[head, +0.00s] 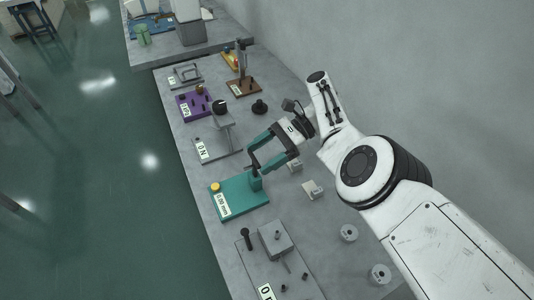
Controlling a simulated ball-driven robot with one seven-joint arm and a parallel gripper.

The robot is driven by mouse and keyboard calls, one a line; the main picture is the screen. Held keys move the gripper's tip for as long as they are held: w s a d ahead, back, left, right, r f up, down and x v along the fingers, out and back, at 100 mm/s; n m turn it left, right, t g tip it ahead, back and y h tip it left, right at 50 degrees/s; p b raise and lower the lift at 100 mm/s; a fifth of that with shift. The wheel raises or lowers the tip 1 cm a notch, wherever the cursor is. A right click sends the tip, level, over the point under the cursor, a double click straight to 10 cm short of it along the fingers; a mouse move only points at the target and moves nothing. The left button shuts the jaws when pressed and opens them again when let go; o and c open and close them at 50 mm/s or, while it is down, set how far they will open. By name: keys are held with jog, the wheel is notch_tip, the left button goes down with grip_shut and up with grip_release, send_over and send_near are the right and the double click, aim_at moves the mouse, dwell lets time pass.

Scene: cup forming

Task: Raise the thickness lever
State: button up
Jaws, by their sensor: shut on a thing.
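The thickness gauge is a teal plate (236,202) with a yellow knob, a label reading about "0.00 mm" and a short teal post (256,183) at its far right corner. My gripper (254,168), with teal fingers, reaches down from the upper right to the top of this post. Its fingers are shut on the small dark thickness lever (251,169) there. The fingers hide most of the lever, so its exact angle is hard to tell.
A grey fixture (276,238) stands in front. A grey stand (222,140) labelled "0 N" and a purple plate (193,104) lie behind. Small pale blocks (312,190) and round discs (349,233) sit to the right. The wall closes the right side.

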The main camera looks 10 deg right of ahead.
jog(key=shift+f, duration=0.1)
jog(key=o, duration=1.4)
jog(key=shift+o, duration=0.2)
jog(key=shift+w+d, duration=0.1)
jog(key=shift+d, duration=0.05)
jog(key=b+v, duration=1)
jog(key=b, duration=0.1)
jog(key=shift+d+b, duration=0.25)
jog(key=shift+b, duration=0.05)
